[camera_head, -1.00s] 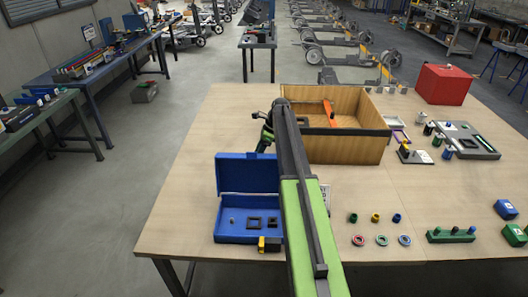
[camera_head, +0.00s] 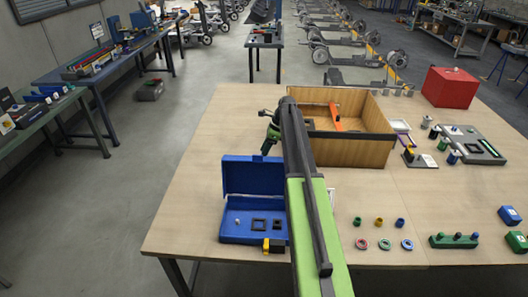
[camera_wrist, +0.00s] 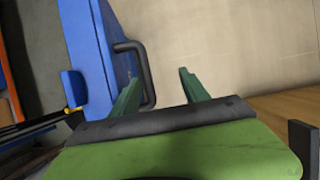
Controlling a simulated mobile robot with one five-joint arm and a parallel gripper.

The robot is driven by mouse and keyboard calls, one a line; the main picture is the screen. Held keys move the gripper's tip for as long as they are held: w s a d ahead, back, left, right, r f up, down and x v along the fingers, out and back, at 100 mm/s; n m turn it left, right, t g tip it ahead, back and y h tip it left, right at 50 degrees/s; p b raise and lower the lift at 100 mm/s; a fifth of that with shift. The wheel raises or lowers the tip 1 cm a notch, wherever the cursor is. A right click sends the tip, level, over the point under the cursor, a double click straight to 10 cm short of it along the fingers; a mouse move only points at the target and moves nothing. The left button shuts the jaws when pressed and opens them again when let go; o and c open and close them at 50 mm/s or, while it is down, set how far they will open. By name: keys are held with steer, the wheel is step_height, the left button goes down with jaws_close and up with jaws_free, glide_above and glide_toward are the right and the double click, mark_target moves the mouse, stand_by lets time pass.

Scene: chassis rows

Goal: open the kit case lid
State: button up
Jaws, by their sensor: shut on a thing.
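The blue kit case (camera_head: 228,237) stands at the table's front left, with small parts in its base. Its lid (camera_head: 252,177) is raised, standing about upright at the back of the base. A yellow latch (camera_head: 267,246) is at the case's front. My gripper (camera_head: 267,141) is behind the raised lid in the head view, partly hidden by my arm. In the wrist view, my green fingers (camera_wrist: 160,95) are at the black handle (camera_wrist: 146,72) on the blue lid.
An open wooden box (camera_head: 355,152) stands right of my gripper, close to my arm. A red box (camera_head: 450,87) is at the back right. Rings, small cylinders and a green block (camera_head: 453,241) lie at the front right. The table left of the case is clear.

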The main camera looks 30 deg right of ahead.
steer(key=p+v, duration=1.2)
steer(key=v, duration=0.3)
steer(key=shift+s, duration=0.25)
steer(key=shift+d+f, duration=0.1)
steer(key=shift+f, duration=0.05)
steer(key=s+a+f+n+h, duration=0.1)
steer(key=s+a+n, duration=0.7)
steer(key=a, duration=0.3)
steer(key=s+a+n+h, duration=0.2)
steer(key=s+a+n, duration=0.55)
steer(key=a, duration=0.45)
steer(key=s+a+f+n+h, duration=0.1)
steer(key=s+a+n, duration=0.6)
steer(key=a+n, duration=0.3)
step_height(320, 180, down, 15)
steer(key=s+m+g+b, duration=0.1)
steer(key=b, duration=1.3)
steer(key=shift+s+a+r+b, duration=0.15)
steer(key=shift+s+a+b, duration=0.2)
steer(key=shift+a+b, duration=0.1)
